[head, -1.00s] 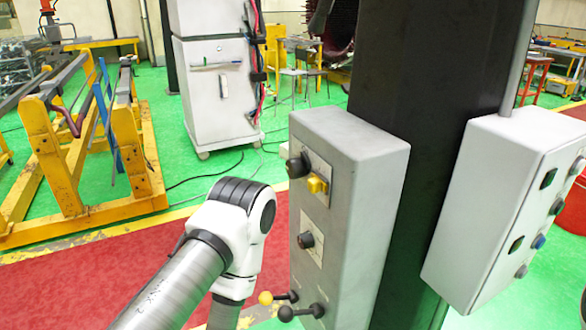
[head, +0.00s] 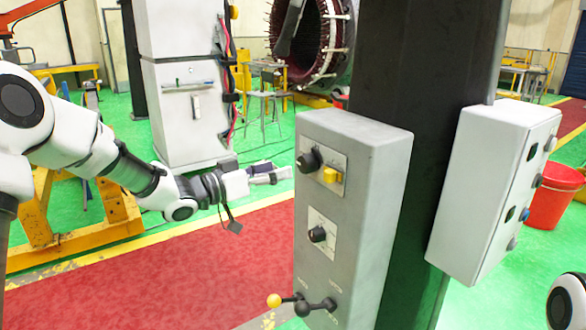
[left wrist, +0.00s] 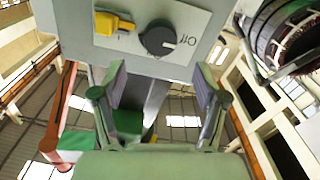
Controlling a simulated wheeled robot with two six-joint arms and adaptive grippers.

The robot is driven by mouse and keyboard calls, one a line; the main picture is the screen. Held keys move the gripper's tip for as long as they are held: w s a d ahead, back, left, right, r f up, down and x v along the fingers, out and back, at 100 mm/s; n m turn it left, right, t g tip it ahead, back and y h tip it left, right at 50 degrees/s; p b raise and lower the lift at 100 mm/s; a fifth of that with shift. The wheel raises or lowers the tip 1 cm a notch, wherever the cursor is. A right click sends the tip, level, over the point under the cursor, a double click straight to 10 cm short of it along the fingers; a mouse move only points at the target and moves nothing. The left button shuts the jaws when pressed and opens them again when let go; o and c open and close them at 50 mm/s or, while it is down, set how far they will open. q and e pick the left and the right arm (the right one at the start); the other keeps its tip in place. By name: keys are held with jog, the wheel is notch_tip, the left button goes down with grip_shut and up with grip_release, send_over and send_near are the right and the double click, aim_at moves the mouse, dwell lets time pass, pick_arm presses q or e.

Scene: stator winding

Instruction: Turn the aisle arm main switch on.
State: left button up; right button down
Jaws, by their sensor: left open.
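A grey control box (head: 345,262) stands on a dark column. Its front face carries a black rotary knob (head: 309,161) at the top with a yellow switch (head: 331,175) beside it. A second black knob (head: 317,234) sits lower. The upper knob also shows in the left wrist view (left wrist: 160,38), with the yellow switch (left wrist: 113,23) and a printed label; I cannot read which is the aisle arm main switch. My left gripper (head: 281,174) is open and empty, pointing at the face, just left of and apart from the upper knob. My right gripper is out of view.
Two ball-ended levers, yellow (head: 274,300) and black (head: 302,308), stick out low on the box. A second, white control box (head: 480,195) is on the column's right. A white cabinet (head: 185,90), yellow stand (head: 90,237) and red bucket (head: 553,195) stand behind.

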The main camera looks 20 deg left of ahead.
aim_at(302, 165)
pick_arm(q)
jog(key=x, duration=0.4)
jog(key=f+p+x, duration=0.1)
jog(key=x, duration=0.2)
jog(key=shift+d+r, duration=0.1)
jog(key=shift+d, duration=0.05)
jog(key=shift+w+d, duration=0.15)
jog(key=shift+w, duration=0.05)
jog(key=shift+s+r, duration=0.15)
jog(key=c, duration=1.2)
jog(key=shift+o, duration=0.2)
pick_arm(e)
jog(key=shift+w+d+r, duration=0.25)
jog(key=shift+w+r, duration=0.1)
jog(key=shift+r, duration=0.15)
